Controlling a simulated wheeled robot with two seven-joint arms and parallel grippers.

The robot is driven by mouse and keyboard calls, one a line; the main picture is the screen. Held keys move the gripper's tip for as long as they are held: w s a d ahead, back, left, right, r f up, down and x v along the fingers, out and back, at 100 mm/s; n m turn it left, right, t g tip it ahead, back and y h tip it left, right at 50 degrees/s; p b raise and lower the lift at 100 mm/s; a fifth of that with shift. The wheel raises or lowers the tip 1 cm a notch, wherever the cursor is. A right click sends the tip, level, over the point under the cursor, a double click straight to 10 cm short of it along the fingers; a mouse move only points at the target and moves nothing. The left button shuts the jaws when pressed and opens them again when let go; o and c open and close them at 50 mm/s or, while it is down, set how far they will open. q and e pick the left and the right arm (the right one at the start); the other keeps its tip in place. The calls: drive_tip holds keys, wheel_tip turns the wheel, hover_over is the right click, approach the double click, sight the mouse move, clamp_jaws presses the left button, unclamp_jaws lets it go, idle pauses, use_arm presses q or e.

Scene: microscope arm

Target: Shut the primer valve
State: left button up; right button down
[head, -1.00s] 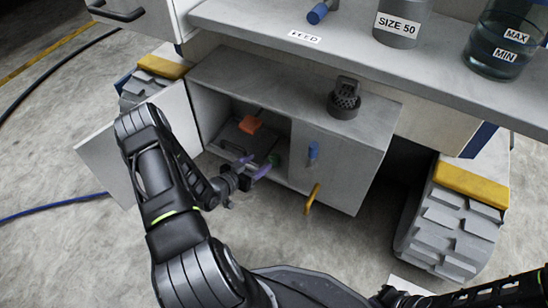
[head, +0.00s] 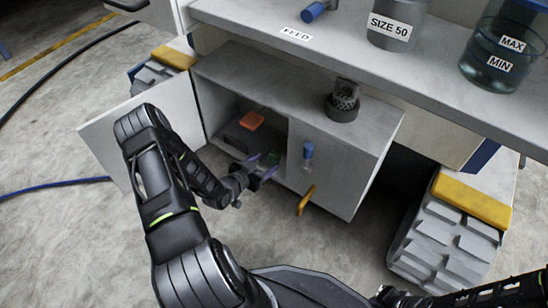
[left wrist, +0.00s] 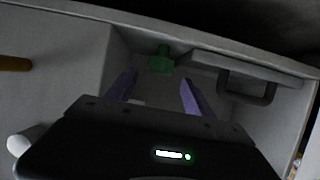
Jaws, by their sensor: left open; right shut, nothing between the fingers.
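No label marks any valve as the primer valve. A green valve-like handle (head: 272,159) is inside the open cabinet (head: 240,62). My left gripper (head: 262,166) is open and empty at the cabinet opening, with purple fingers. In the left wrist view, the green handle (left wrist: 160,60) shows beyond and between the spread fingertips (left wrist: 158,78), apart from both. A blue handle (head: 308,152) and a yellow handle (head: 305,200) are on the cabinet's closed front panel. My right gripper is out of view.
The cabinet door (head: 145,135) stands open at the left, beside my left arm. An orange piece (head: 251,121) is inside. A grey handle (left wrist: 248,90) shows in the left wrist view. A dark grey strainer-like part (head: 342,103) stands on the cabinet top.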

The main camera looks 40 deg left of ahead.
sight(271, 160)
use_arm(q)
drive_tip(key=b+x, duration=0.2)
drive_tip(key=x, duration=0.3)
drive_tip(key=shift+w+f, duration=0.1)
drive_tip(key=shift+f, duration=0.1)
drive_tip(key=shift+w, duration=0.6)
clamp_jaws()
